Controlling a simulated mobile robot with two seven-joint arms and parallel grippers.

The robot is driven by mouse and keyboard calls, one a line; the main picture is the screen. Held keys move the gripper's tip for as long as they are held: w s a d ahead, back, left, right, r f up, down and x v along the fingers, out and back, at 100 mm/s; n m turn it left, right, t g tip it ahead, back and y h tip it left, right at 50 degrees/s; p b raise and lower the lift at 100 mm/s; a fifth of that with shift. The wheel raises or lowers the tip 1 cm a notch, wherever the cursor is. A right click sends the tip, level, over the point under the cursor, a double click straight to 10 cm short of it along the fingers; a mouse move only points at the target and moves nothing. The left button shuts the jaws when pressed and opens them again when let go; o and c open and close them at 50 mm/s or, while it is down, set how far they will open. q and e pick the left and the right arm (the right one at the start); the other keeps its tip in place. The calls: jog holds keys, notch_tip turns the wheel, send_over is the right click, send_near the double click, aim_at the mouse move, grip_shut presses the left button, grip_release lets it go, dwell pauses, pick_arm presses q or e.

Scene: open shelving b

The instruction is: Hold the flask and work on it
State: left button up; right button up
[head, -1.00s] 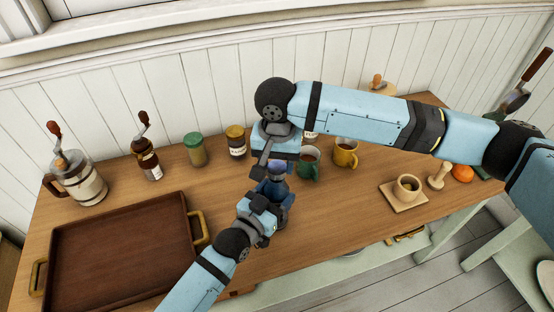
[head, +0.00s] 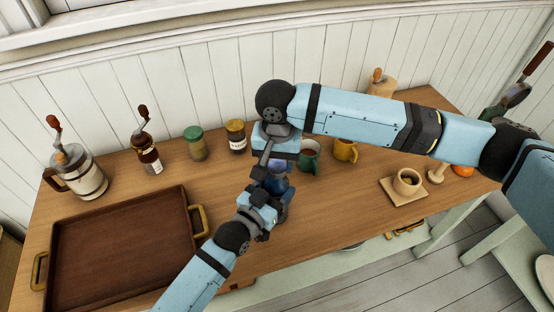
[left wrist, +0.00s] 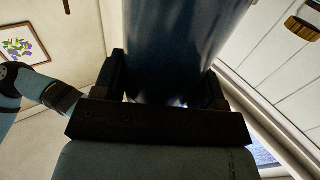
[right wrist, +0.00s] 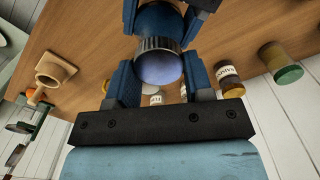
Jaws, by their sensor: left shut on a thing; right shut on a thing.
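The flask is dark blue and partly hidden by my grippers in the head view (head: 287,194). Its smooth body fills the top of the left wrist view (left wrist: 185,45). My left gripper (head: 268,205) is shut on the body, coming from the front left. My right gripper (head: 268,168) is above it, shut on the flask's top end. In the right wrist view, a rounded blue-violet end with a ridged grey rim (right wrist: 160,66) sits between the fingers. I cannot tell whether this top is turned or loose.
A brown tray (head: 62,240) lies left. Two grinders, a green-lidded jar (head: 195,144) and a labelled jar (head: 236,136) stand along the back. A green mug (head: 309,158), yellow mug (head: 345,151) and a cup on a coaster (head: 391,194) are right.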

jog(key=shift+f, duration=0.6)
pick_arm(q)
grip_shut()
pick_arm(e)
jog(key=m, duration=0.2)
jog(key=shift+s+m, duration=0.1)
jog(key=shift+m, duration=0.2)
jog(key=m, duration=0.5)
jog(key=shift+s+d, duration=0.1)
jog(key=shift+f+m, duration=0.1)
jog(key=shift+m, duration=1.1)
jog(key=m, duration=0.5)
jog(key=shift+s, duration=0.2)
jog(key=m, duration=0.5)
jog(key=shift+d, duration=0.15)
